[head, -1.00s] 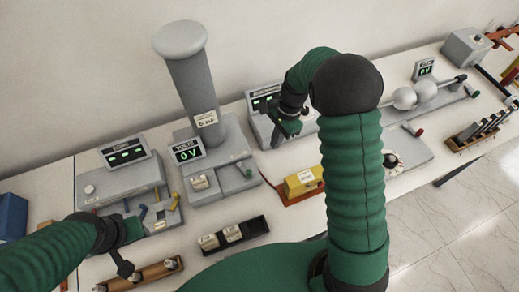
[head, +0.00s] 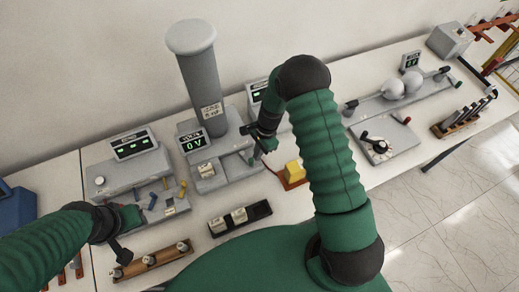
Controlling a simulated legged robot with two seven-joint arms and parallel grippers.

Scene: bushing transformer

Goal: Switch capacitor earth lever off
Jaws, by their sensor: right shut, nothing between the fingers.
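The tall grey cylinder unit (head: 204,85) stands on a grey base in the middle of the table, with a small label on its column. A VOLTS display (head: 193,143) reading 0 V is at its front. A short green-tipped lever (head: 251,159) sits on the right part of this base; which lever the task means cannot be read. My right gripper (head: 260,146) is shut and empty, just above and to the right of that lever; contact cannot be told. My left gripper (head: 130,214) is at the left console's front edge; its fingers are too small to judge.
The left console (head: 125,172) has coloured levers. A black tray (head: 240,219) and wooden rack (head: 152,260) lie in front. A yellow block (head: 294,171) is close to my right arm. A dial panel (head: 380,146) and sphere unit (head: 402,86) stand at right.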

